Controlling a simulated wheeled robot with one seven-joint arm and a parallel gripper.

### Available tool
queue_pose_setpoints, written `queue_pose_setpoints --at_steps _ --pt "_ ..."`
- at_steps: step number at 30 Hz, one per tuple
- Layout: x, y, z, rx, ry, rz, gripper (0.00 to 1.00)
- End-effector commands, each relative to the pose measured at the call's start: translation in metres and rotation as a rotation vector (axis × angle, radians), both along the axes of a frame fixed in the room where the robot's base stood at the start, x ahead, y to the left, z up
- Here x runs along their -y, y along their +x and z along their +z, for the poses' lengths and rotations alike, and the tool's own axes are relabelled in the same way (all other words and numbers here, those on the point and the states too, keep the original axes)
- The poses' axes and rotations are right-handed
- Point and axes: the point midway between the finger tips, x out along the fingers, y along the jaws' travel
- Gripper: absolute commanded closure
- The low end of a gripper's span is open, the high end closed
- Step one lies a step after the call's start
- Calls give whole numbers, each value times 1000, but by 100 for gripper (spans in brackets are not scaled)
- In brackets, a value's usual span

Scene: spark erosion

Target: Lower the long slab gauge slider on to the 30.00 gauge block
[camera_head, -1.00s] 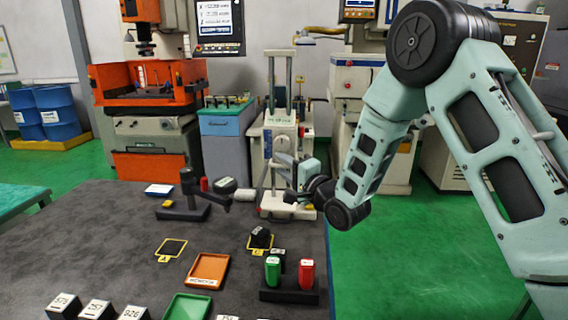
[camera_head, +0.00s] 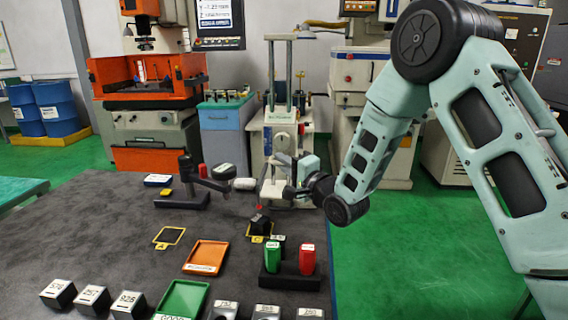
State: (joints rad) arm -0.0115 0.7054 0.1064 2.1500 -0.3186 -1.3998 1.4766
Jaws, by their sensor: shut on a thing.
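The long slab gauge (camera_head: 282,112) stands upright at the far right of the dark table, a pale body with two tall posts. My gripper (camera_head: 288,190) is low at the front of this gauge, small in the picture. It is shut on what appears to be the gauge's slider. The fingers and the gripped part are too small to make out clearly. I cannot pick out the 30.00 gauge block or see whether the slider touches it.
A black stand with an arm (camera_head: 183,200) is left of the gauge. In front are an orange tray (camera_head: 206,257), a green tray (camera_head: 184,298), a holder with green and red pieces (camera_head: 290,280), and several numbered blocks (camera_head: 92,298). The table's left middle is clear.

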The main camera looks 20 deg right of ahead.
Motion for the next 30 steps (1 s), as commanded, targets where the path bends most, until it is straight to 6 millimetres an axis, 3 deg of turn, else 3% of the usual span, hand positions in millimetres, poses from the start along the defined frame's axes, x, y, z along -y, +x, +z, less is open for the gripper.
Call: queue_pose_setpoints --at_steps 1,6,17,18,20,30 --pt "1 0 -19 -4 0 -1 100" --pt "1 0 -37 -4 0 -1 100" --pt "0 -1 -40 -12 -3 -1 100" --pt "0 -1 -40 -13 -3 0 81" --pt "0 -1 -40 -12 -3 0 67" --pt "2 -3 -38 -5 -2 -1 67"
